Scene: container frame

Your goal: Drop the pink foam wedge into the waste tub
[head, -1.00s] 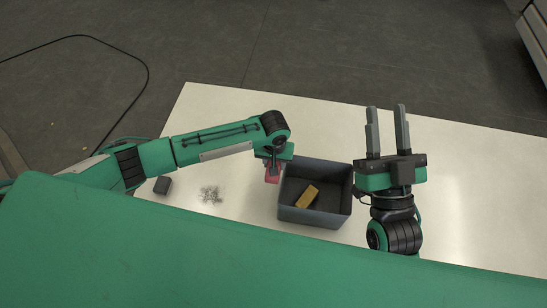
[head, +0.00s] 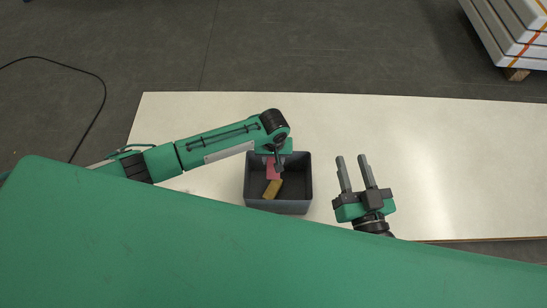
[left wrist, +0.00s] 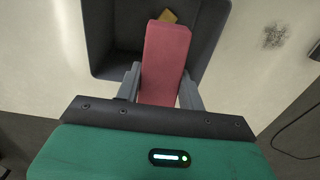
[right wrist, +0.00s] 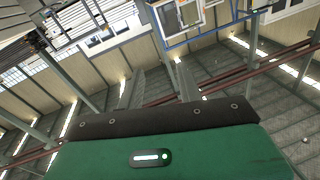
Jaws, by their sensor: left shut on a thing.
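The pink foam wedge (head: 272,168) is held in my left gripper (head: 275,160), over the waste tub. In the left wrist view the wedge (left wrist: 165,62) sits between both fingers (left wrist: 160,90) and points into the tub's opening. The waste tub (head: 306,185) is a dark grey open box on the table; its wall also shows in the left wrist view (left wrist: 97,35). How far the wedge is above the tub floor is hard to tell. My right gripper (head: 352,172) is open and empty, to the right of the tub, fingers pointing away from me.
A yellow block (head: 272,190) lies inside the tub. The pale table (head: 440,150) is clear on the right and behind the tub. A small grey scribble-like patch (left wrist: 275,36) lies on the table. A pallet stack (head: 515,30) stands at the back right.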

